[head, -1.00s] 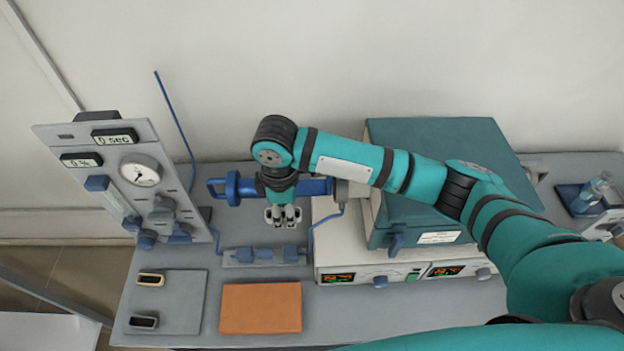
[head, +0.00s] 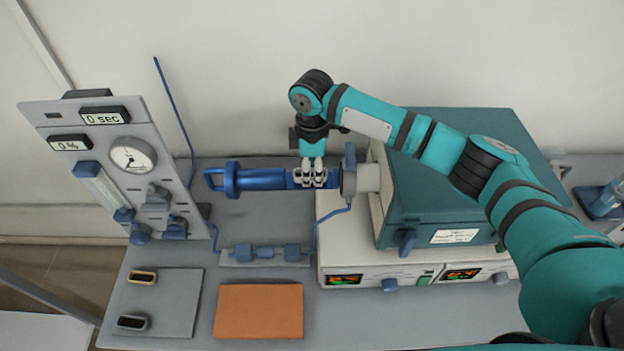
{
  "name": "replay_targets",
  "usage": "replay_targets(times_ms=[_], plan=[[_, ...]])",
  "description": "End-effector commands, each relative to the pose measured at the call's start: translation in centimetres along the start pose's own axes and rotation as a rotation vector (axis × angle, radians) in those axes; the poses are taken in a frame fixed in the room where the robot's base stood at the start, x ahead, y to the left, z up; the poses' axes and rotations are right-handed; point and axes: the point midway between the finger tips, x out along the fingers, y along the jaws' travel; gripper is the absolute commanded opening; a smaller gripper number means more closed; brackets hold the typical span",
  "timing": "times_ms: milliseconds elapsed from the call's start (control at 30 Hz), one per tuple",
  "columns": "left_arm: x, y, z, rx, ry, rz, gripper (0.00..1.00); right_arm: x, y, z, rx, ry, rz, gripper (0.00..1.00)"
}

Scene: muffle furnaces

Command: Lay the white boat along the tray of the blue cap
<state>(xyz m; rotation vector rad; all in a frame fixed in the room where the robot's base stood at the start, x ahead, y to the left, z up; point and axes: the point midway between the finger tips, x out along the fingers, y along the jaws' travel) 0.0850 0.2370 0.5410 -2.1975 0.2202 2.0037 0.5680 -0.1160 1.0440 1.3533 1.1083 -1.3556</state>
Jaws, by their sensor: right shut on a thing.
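The blue cap (head: 231,180) has a loop handle on its left and a long blue tray (head: 268,179) reaching right to the furnace tube mouth (head: 349,178). My right gripper (head: 312,180) points down over the tray's right part, close to the tube mouth. It is shut on a small pale thing, which I take to be the white boat; the fingers hide most of it. I cannot tell whether it touches the tray. My left gripper is not in view.
A grey mat (head: 178,300) at the front left bears a tan-rimmed boat (head: 142,277) and a dark-rimmed boat (head: 133,323). An orange block (head: 258,311) lies beside it. A gauge panel (head: 100,150) stands left; the teal furnace (head: 450,170) stands right.

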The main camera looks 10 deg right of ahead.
Motion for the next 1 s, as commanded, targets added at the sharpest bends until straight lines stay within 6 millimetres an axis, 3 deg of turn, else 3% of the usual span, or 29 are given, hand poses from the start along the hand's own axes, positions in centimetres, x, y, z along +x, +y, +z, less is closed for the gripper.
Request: replay_targets(times_ms=[33, 433, 467, 600, 1000], plan=[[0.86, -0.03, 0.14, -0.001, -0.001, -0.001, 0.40, 0.67, 0.05, -0.01, 0.000, 0.001, 0.002, 0.00], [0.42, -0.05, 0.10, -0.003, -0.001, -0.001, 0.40, 0.71, -0.03, -0.04, 0.000, 0.000, 0.000, 0.00], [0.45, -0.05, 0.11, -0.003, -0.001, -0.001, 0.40, 0.68, -0.02, -0.04, 0.000, 0.000, 0.001, 0.34], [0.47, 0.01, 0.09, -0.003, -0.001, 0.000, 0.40, 0.69, -0.02, -0.04, 0.000, 0.000, 0.000, 0.53], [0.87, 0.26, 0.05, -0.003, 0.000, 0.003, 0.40, -0.13, 0.04, -0.08, -0.001, 0.002, 0.002, 0.54]])
